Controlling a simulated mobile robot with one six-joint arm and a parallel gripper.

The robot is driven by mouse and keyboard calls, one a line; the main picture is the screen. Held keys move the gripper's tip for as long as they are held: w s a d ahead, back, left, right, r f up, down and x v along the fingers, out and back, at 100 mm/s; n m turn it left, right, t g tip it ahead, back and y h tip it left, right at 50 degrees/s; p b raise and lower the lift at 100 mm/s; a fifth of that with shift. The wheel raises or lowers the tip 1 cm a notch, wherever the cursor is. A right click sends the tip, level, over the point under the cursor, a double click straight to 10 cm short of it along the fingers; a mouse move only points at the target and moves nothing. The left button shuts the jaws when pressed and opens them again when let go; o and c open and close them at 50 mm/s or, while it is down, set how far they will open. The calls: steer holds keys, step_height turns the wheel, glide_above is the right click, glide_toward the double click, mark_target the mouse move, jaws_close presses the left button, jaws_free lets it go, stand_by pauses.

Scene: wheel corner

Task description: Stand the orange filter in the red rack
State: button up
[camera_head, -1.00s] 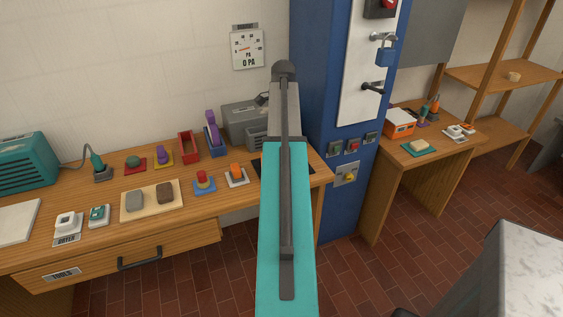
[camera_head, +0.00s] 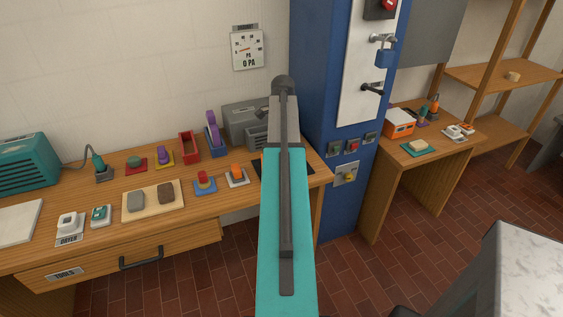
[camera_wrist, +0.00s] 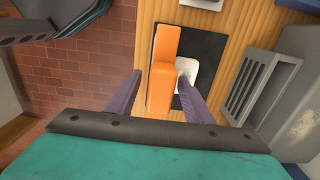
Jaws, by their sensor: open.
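The orange filter (camera_wrist: 162,78) shows in the wrist view as a long upright-looking block on a black mat (camera_wrist: 209,47), with a white piece (camera_wrist: 188,73) beside it. My gripper (camera_wrist: 160,88) is open, with one purple finger on each side of the filter. I cannot tell whether the fingers touch it. In the head view my arm hides the filter and the gripper. The red rack (camera_head: 188,148) stands empty-looking at the back of the bench, left of a blue rack (camera_head: 214,143) holding a purple piece.
A grey machine (camera_head: 242,122) stands behind the mat, and a blue cabinet (camera_head: 318,100) rises to the right. An orange-topped white piece (camera_head: 236,176) and a red knob (camera_head: 204,182) sit on the bench (camera_head: 190,214) left of my arm. Stones lie on a board (camera_head: 152,205).

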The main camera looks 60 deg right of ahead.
steer(key=shift+f, duration=1.25)
steer(key=shift+c, duration=0.2)
jaws_close()
steer(key=shift+r, duration=0.15)
steer(key=shift+r+b, duration=0.5)
steer(key=shift+r, duration=1.1)
steer(key=s+a+r+b, duration=0.1)
steer(key=s+a+b, duration=0.2)
steer(key=s+a, duration=0.6)
steer(key=a, duration=0.4)
steer(key=shift+s+r, duration=0.2)
steer(key=shift+r, duration=0.1)
